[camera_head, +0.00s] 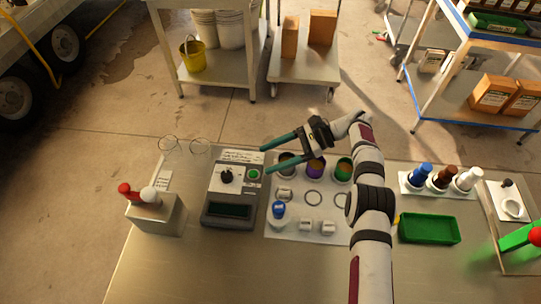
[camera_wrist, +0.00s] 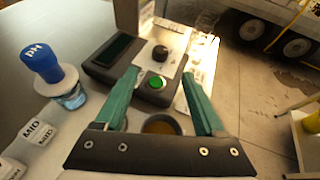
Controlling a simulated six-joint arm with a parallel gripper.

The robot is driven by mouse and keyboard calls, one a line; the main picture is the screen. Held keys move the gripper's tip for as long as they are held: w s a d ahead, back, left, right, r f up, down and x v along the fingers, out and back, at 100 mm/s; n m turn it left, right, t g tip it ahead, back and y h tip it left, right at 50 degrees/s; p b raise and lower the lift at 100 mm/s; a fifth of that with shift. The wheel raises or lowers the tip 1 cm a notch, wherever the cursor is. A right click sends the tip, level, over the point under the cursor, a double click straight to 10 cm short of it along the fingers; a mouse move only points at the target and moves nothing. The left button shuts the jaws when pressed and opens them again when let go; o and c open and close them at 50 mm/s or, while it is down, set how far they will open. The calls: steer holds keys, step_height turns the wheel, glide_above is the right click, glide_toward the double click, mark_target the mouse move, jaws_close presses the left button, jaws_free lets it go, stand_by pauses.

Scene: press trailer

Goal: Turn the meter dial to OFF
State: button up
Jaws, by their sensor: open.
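The meter (camera_head: 233,190) is a grey box on the metal bench with a dark display, a black dial (camera_head: 226,176) and a green button (camera_head: 254,173). In the wrist view the black dial (camera_wrist: 160,53) stands beyond the green button (camera_wrist: 156,82), and the meter's display (camera_wrist: 112,48) is to their left. My gripper (camera_head: 265,160) has green fingers spread apart with nothing between them. It is to the right of the dial, near the meter's right edge. In the wrist view my gripper (camera_wrist: 160,85) points towards the button and dial. The dial's setting is too small to read.
A blue-capped pH bottle (camera_head: 278,209) and several small blocks lie on a white sheet right of the meter, with open jars behind. A box with a red lever (camera_head: 130,192) stands left. Thin wire glasses (camera_head: 184,144) lie behind. A green tray (camera_head: 428,228) is at right.

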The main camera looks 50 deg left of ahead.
step_height(320, 180, up, 4)
steer(key=s+a+m+t+h, duration=0.1)
steer(key=s+a+t+h, duration=0.1)
steer(key=s+t, duration=0.1)
steer(key=m+t+h, duration=0.1)
steer(key=m+t, duration=0.1)
steer(key=t, duration=0.4)
glide_toward(226, 174)
steer(key=x, duration=0.8)
steer(key=shift+f, duration=0.3)
jaws_close()
